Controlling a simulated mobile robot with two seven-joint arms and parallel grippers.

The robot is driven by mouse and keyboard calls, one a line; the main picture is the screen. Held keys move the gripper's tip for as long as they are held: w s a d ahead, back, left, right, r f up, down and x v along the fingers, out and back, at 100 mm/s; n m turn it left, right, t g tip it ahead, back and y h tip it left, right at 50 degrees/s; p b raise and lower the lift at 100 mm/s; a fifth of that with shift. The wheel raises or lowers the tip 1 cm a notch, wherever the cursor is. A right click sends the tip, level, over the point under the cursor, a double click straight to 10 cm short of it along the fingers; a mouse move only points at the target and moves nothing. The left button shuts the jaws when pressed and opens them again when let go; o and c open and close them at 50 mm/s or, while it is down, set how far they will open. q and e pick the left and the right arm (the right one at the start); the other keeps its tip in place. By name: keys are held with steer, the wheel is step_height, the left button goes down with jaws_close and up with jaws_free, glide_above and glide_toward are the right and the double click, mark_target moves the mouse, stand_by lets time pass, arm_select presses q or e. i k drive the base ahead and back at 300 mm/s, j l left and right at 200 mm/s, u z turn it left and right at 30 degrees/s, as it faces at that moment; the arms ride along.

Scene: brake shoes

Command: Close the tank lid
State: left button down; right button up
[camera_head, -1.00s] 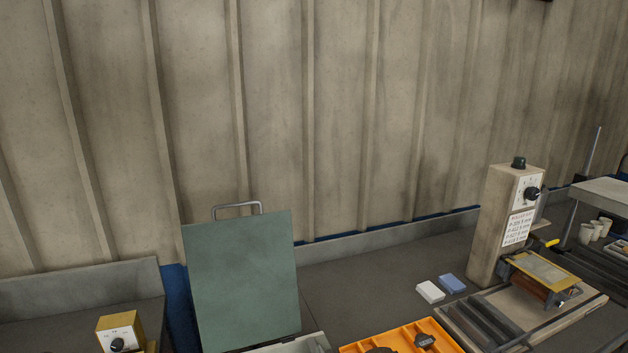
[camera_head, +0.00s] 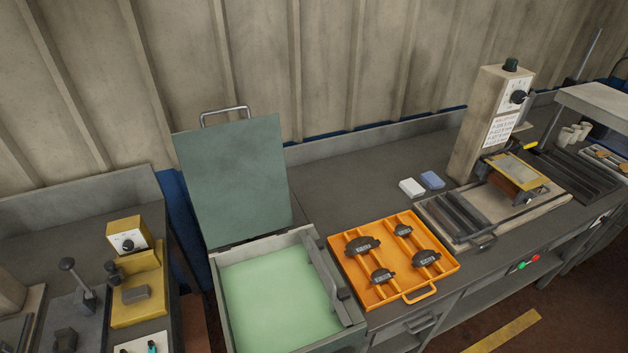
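The tank (camera_head: 217,306) is a grey box at the lower middle, holding pale green liquid (camera_head: 270,295). Its flat grey-green lid (camera_head: 232,180) stands upright at the tank's back edge, so the tank is open. A metal bar handle (camera_head: 225,115) sticks up from the lid's top edge. A grey bar-like part (camera_head: 322,275) runs along the tank's right inner side. The tank's near edge is partly cut off by the bottom of the picture. Neither of my grippers shows.
Right of the tank, an orange tray (camera_head: 365,292) holds several dark parts. White (camera_head: 411,187) and blue (camera_head: 432,180) blocks lie behind it. A post with a dial (camera_head: 490,120) stands further right. A yellow device (camera_head: 140,285) is at left. The lid's back faces a ribbed wall (camera_head: 330,60).

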mark_target(234, 174)
steer(key=i+j+z, duration=0.1)
steer(key=j, duration=0.25)
steer(key=i+j+z, duration=0.1)
steer(key=i+j, duration=0.35)
steer(key=j, duration=0.25)
steer(key=i+j+z, duration=0.15)
steer(key=j, duration=0.2)
steer(key=i+j+z, duration=0.1)
steer(key=j, duration=0.25)
steer(key=i+j+z, duration=0.1)
steer(key=i+j, duration=0.15)
steer(key=j, duration=0.15)
